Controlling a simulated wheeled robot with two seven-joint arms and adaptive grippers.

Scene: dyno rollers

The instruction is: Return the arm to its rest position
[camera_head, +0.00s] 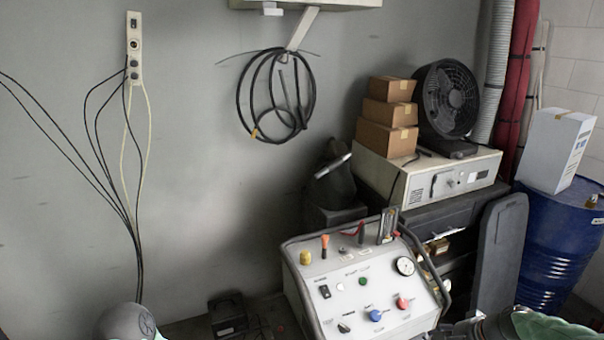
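A grey rounded link, which looks like part of my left arm (125,322), shows at the bottom left edge of the head view. A grey and green shape (545,326) at the bottom right edge is cut off, and I cannot tell whether it is part of my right arm. Neither gripper is in the picture, so I cannot see their fingers or whether they hold anything.
A control console (365,290) with knobs, buttons and a gauge stands at the bottom centre. Behind it are a beige box unit (425,183), cardboard boxes (387,135) and a black fan (449,98). A blue drum (555,255) stands at right. Cables (115,200) hang at left.

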